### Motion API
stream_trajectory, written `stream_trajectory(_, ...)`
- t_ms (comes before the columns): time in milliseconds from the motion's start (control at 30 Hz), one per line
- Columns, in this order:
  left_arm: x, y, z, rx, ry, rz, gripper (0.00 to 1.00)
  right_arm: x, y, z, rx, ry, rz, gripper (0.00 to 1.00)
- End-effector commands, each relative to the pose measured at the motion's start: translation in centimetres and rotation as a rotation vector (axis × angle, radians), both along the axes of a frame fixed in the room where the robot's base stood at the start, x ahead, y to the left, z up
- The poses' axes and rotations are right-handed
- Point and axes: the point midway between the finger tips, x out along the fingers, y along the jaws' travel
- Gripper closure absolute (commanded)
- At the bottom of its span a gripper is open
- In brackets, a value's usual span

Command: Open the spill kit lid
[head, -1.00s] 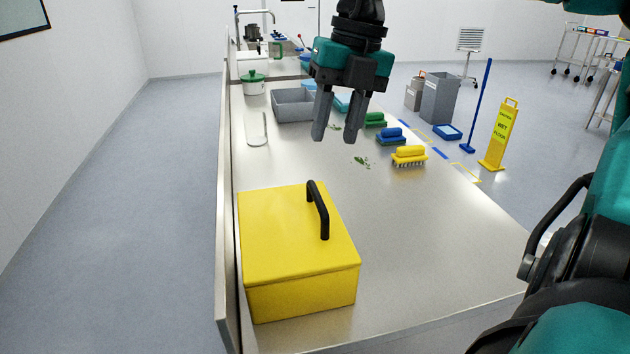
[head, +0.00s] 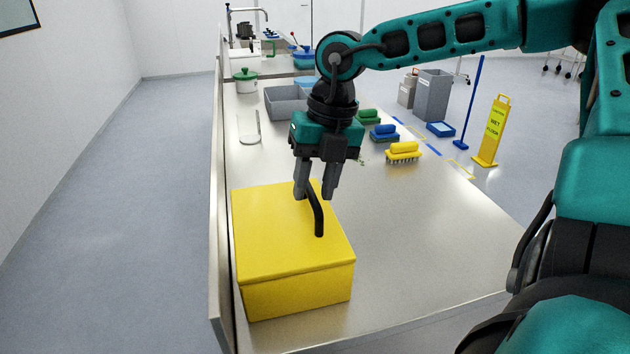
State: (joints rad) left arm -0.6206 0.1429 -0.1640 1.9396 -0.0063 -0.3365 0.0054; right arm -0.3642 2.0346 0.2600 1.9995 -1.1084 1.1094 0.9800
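The spill kit is a yellow box (head: 292,297) on the near end of the steel bench. Its flat yellow lid (head: 268,235) lies shut on it. A black bar handle (head: 316,215) stands on the right part of the lid. My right gripper (head: 316,194) points down at the far end of the handle, its fingers apart on either side of it. I cannot tell whether they touch the handle; part of its far end is hidden by the gripper. My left gripper is not in view.
Yellow (head: 403,151), blue (head: 384,132) and green (head: 369,116) brushes stand along the bench's right side. A grey bin (head: 283,103), a clear glass container (head: 249,128) and a green-lidded pot (head: 245,82) stand farther back. The bench (head: 420,215) right of the box is clear.

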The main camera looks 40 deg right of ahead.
Motion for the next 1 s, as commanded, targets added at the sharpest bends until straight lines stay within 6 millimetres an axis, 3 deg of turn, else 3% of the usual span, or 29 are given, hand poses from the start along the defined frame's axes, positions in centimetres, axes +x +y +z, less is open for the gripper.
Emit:
stream_trajectory(367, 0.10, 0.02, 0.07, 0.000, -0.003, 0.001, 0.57, 0.01, -0.02, 0.04, 0.000, 0.000, 0.000, 0.99)
stream_trajectory(1000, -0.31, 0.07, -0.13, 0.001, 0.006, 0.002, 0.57, 0.02, -0.18, 0.17, -0.007, 0.003, 0.000, 1.00)
